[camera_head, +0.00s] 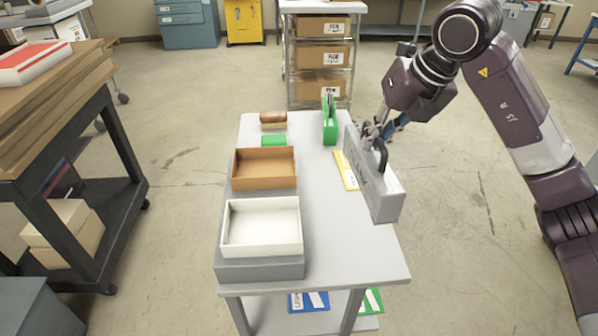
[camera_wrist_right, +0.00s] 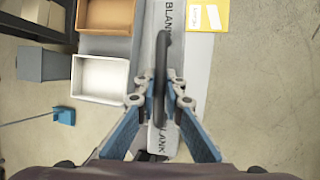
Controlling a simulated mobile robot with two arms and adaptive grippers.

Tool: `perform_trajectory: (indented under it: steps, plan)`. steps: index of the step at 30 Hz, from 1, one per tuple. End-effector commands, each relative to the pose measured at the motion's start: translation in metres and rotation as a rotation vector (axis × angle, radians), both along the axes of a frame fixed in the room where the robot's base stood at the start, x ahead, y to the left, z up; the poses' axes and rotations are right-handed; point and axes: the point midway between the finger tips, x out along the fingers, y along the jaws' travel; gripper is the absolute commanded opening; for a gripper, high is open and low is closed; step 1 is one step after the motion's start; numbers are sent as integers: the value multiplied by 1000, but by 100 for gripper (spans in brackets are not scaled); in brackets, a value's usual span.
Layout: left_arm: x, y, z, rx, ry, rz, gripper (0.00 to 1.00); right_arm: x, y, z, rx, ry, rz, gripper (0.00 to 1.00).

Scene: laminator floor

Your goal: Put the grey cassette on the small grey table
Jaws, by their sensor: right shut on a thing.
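The grey cassette (camera_head: 385,196), a slim upright box with a black handle and dark lettering, is at the right side of the small grey table (camera_head: 335,245). My right gripper (camera_head: 374,132) is shut on its handle from above. In the right wrist view the gripper (camera_wrist_right: 159,90) closes around the black handle, and the cassette (camera_wrist_right: 150,60) shows "BLANK" lettering. The cassette overlaps the table's right edge in the head view; I cannot tell if its underside touches the top. My left gripper is out of view.
On the table stand a white tray (camera_head: 262,250), a brown tray (camera_head: 264,183), a green cassette (camera_head: 329,120), a brown-handled item (camera_head: 273,119) and a yellow card (camera_head: 345,171). The front right tabletop is clear. A dark cart (camera_head: 105,190) stands left, a box rack (camera_head: 322,55) behind.

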Motion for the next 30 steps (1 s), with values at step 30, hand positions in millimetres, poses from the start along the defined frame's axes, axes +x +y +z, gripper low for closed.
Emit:
perform_trajectory:
  steps: [30]
  plan:
    - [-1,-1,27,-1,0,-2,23,2,-2,-162,1,3,-70,0]
